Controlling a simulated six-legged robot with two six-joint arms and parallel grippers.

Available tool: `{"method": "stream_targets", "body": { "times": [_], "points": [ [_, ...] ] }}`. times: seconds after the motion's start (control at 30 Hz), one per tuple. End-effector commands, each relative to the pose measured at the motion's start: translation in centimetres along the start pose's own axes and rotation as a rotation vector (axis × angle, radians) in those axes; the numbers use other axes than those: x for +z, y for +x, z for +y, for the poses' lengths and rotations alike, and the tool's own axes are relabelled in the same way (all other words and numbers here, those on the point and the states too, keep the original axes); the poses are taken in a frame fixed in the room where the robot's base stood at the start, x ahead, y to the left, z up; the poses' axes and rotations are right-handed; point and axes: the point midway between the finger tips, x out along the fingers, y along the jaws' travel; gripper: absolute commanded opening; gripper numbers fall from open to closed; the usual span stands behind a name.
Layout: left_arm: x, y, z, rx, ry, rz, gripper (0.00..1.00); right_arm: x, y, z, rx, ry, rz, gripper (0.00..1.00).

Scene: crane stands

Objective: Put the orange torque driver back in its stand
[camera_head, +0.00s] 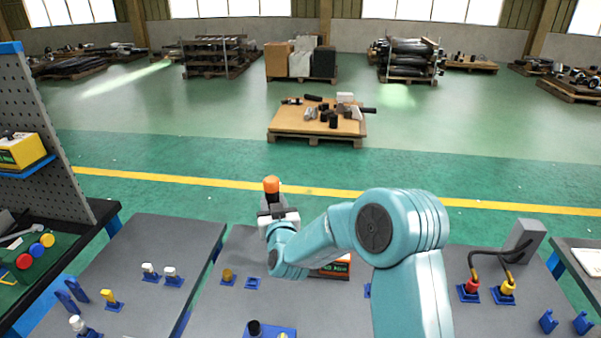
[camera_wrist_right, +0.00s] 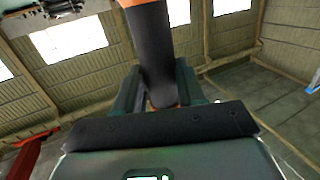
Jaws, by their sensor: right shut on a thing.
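The orange torque driver (camera_head: 271,184) stands roughly upright in my right gripper (camera_head: 277,213), its orange end up, raised above the table's far side in the head view. In the right wrist view its dark shaft (camera_wrist_right: 151,50) runs between the two fingers of the right gripper (camera_wrist_right: 157,88), with orange at the top edge. The right gripper is shut on it. A small blue holder (camera_head: 252,283) on the middle table looks empty; I cannot tell whether it is the driver's stand. My left gripper is not in view.
A brass-coloured piece (camera_head: 228,275) sits in a blue holder beside the empty-looking one. A blue base (camera_head: 285,331) with a black piece is at the front. An orange box (camera_head: 338,268) is partly hidden by my right arm. Red and yellow cable connectors (camera_head: 471,287) stand at right.

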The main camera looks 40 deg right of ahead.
Motion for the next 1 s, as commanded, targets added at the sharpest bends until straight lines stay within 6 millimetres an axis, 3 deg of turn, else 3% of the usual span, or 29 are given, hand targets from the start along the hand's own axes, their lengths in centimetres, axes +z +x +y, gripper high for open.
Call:
{"method": "stream_targets", "body": {
  "times": [0.03, 0.2, 0.4, 1.0],
  "points": [
    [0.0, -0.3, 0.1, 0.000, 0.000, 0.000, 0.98, -1.3, 0.9, 1.4, 0.031, 0.003, 0.012, 0.00],
    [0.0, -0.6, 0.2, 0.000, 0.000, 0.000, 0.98, -3.6, 3.1, 5.0, 0.109, 0.008, 0.011, 0.00],
    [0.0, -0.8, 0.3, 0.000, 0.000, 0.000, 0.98, -5.2, 4.4, 7.6, 0.156, 0.011, 0.009, 0.00],
    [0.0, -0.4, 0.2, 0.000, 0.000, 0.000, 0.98, -5.3, 4.6, 8.2, 0.163, 0.010, 0.008, 0.00]
  ]
}}
